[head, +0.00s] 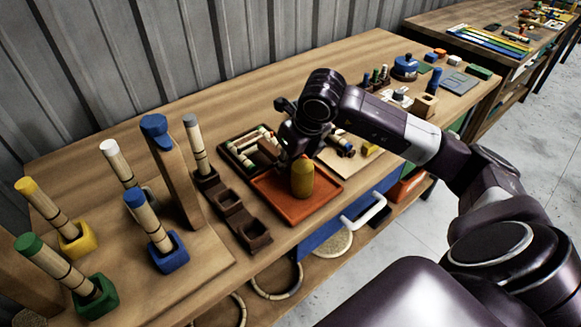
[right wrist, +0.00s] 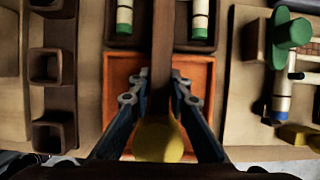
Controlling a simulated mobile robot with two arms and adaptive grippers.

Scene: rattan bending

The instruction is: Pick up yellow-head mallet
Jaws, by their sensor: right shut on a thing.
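The yellow-head mallet shows in the head view as an upright yellow barrel-shaped head (head: 302,178) over the orange tray (head: 318,209). I cannot tell whether the head touches the tray. My right gripper (head: 297,152) is just above and behind the head, pointing down, and hides most of the handle. In the right wrist view, the fingers of my right gripper (right wrist: 160,108) are closed in on the brown handle (right wrist: 162,45), with the yellow head (right wrist: 158,141) at the near end between them. My left gripper is not in view.
A dark rack with empty square sockets (head: 240,217) stands left of the tray. A dark compartment tray (head: 236,151) with rattan pieces lies behind. Several rattan sticks in coloured holders (head: 169,252) stand at the left. A blue-topped wooden post (head: 172,170) rises nearby.

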